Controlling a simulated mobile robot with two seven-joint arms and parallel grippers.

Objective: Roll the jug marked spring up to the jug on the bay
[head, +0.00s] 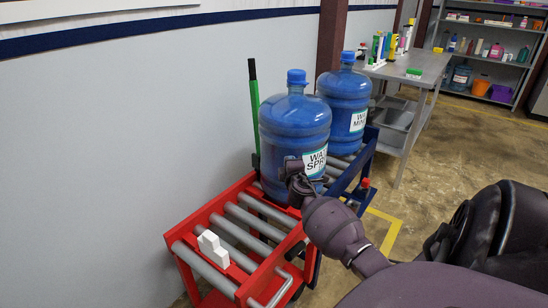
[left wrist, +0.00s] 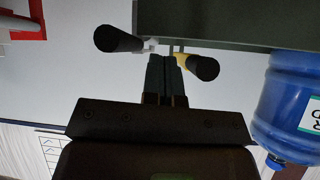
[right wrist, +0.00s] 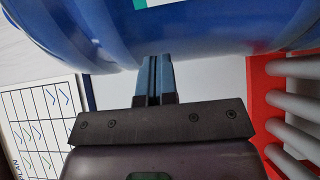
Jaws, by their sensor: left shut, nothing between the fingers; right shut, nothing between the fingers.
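The jug marked spring (head: 293,135) is blue with a blue cap and a white label. It stands upright on the rollers at the far end of the red cart. The other jug (head: 343,100), also blue and upright, stands just behind it on the bay (head: 367,150); from here I cannot tell whether the jugs touch. My right gripper (head: 294,177) is shut and empty, close against the near side of the spring jug, which fills the top of the right wrist view (right wrist: 180,25). My left gripper (left wrist: 165,65) is shut and empty, outside the head view. A blue jug (left wrist: 290,105) shows right of it, inverted.
The red roller cart (head: 190,228) has bare rollers on its near half, with a white block (head: 213,250) among them. A green pole (head: 254,105) stands by the wall at its left. A grey table (head: 400,72) with bottles and shelving (head: 490,30) stand behind.

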